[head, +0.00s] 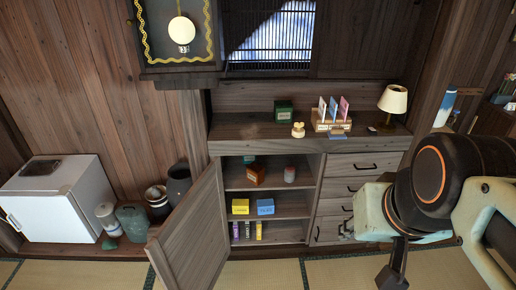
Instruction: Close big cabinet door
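The big cabinet door (190,238) is a dark wooden panel, hinged at the left side of the wooden cabinet (225,147). It stands wide open, swung out toward me and to the left. The cabinet's shelves are exposed. My arm comes in from the right, in front of the drawers. A dark part at its lower end, which looks like my gripper (394,268), is right of the door and clearly apart from it. The fingers cannot be made out well, so I cannot tell if they are open or shut.
Inside are a yellow box (240,206), a blue box (265,206), a brown box (256,175) and a can (289,174). A dark bin (179,184), a watering can (133,222) and a white fridge (60,200) stand left of the door. Tatami floor (80,274) lies in front.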

